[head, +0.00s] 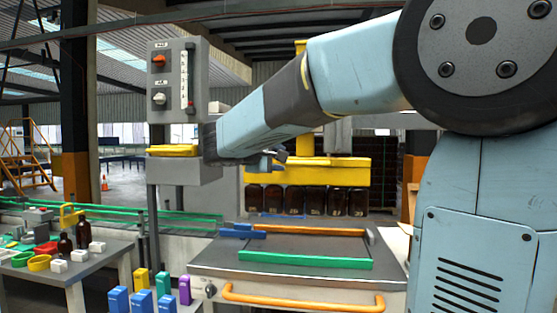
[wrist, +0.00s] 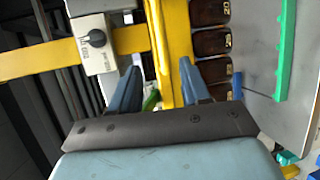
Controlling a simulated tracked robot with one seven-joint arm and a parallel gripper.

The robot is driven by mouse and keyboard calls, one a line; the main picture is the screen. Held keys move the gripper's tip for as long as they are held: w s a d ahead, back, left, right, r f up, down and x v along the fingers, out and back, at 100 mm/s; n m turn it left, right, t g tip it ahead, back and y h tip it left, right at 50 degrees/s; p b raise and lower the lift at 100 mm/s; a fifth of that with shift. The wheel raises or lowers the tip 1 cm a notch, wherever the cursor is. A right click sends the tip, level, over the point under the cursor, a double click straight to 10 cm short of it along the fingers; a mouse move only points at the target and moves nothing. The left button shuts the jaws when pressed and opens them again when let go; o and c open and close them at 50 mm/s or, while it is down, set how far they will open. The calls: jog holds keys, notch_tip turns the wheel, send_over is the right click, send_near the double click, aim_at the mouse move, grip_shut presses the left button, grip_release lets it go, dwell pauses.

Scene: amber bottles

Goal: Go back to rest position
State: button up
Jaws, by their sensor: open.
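My gripper (head: 270,160) is at the end of my blue arm, which reaches from the right across the head view. It is raised above the grey worktop and is small and partly hidden by the arm there. In the wrist view my gripper (wrist: 159,68) shows two blue fingers spread apart, with nothing held. A yellow bar (wrist: 168,50) passes behind the gap between the fingers. A row of amber bottles (head: 294,201) stands under the yellow housing (head: 335,172) in the head view. Some bottles (wrist: 209,43) also show right of the fingers in the wrist view.
A grey control box (head: 165,110) stands left of my arm. The worktop (head: 235,257) carries green, orange and blue strips, with an orange handle (head: 300,300) in front. A left table (head: 75,277) holds loose bottles and white blocks. Blue, yellow and purple blocks (head: 142,300) stand at bottom left.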

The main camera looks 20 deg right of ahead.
jog(key=s+a+f+m+g+y, duration=0.1)
jog(key=s+f+m+y, duration=0.3)
jog(key=s+f, duration=0.6)
jog(key=s+a+f+m+g+y, duration=0.1)
jog(key=s+f+m+g+y, duration=0.2)
jog(key=s+f+y, duration=0.5)
jog(key=s+f+m, duration=0.1)
jog(key=s+f, duration=0.2)
jog(key=s, duration=0.6)
jog(key=shift+s+a, duration=0.35)
